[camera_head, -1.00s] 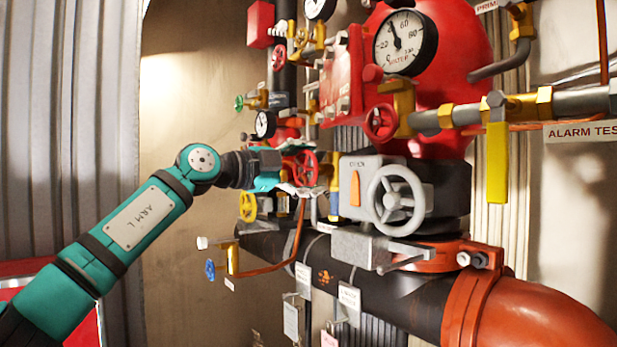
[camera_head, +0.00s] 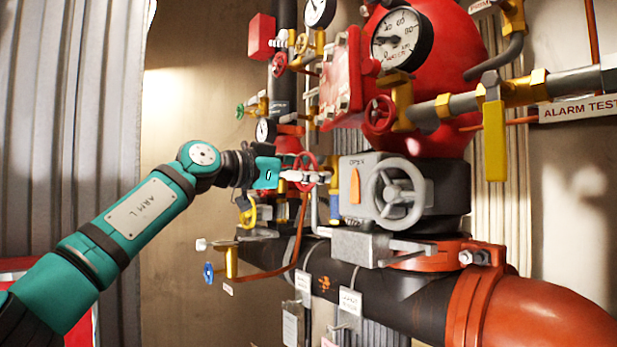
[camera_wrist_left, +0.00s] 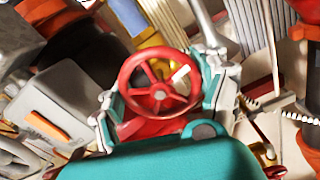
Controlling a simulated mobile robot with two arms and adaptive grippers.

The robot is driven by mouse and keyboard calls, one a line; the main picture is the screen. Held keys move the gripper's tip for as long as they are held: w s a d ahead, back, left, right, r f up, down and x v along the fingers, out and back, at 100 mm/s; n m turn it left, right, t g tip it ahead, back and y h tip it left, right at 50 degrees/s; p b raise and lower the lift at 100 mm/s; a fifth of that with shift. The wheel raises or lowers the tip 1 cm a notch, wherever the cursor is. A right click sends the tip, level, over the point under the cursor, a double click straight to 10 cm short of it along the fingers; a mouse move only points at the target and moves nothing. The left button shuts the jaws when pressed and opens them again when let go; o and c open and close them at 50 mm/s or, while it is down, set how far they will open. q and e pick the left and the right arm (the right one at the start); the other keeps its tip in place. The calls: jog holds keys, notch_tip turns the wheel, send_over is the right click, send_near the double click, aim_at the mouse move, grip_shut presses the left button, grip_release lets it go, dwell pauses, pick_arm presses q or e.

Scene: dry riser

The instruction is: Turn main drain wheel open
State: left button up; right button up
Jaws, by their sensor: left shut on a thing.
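A red handwheel (camera_head: 313,164) sits on the valve left of the grey box in the head view. My left gripper (camera_head: 296,176) reaches it from the left and is shut on it. In the left wrist view the red handwheel (camera_wrist_left: 160,94) shows face-on, with a teal-and-grey finger on either side of its rim. A yellow fitting lies behind the wheel there. In the head view the gripper covers part of the wheel. No label on this wheel can be read. My right gripper is not in view.
A grey handwheel (camera_head: 396,194) and grey box (camera_head: 353,187) with an orange pointer stand close on the right. Another red wheel (camera_head: 379,114) is above. A blue-handled valve (camera_head: 208,272) is below. The pressure gauge (camera_head: 397,39) is at top. Open wall lies left of the pipes.

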pick_arm(q)
jog(key=shift+f+n, duration=0.15)
jog(key=shift+n, duration=0.45)
jog(key=o, duration=1.2)
jog(key=shift+c, duration=0.2)
jog(key=shift+s+a, duration=0.1)
jog(key=shift+a, duration=0.05)
jog(key=shift+s+a, duration=0.1)
jog(key=shift+a, duration=0.15)
jog(key=v, duration=1.1)
